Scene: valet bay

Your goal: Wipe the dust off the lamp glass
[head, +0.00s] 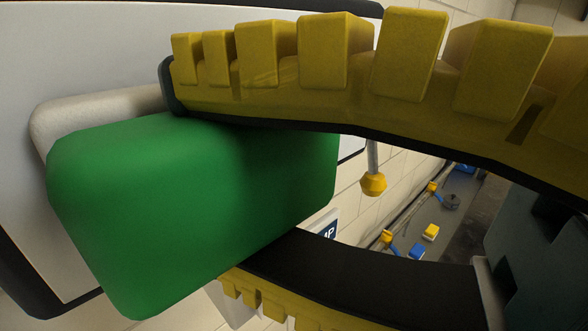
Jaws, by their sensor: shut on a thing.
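A green block (190,215) with a pale pad (95,112) on its far side fills the left of the view. My gripper (200,185), with ribbed yellow fingers, is shut on the green block, one finger above and one below. Behind the block is a flat light-grey panel (120,50) with a dark rim, which looks like the lamp glass. The pale pad faces this panel and is close to it. I cannot tell whether they touch. No dust shows clearly on the visible part, and the area behind the block is hidden.
A yellow knob (373,184) hangs on a grey rod right of the panel. Farther off at right, a yellow-topped block (431,232) and a blue block (417,251) lie on a dark surface.

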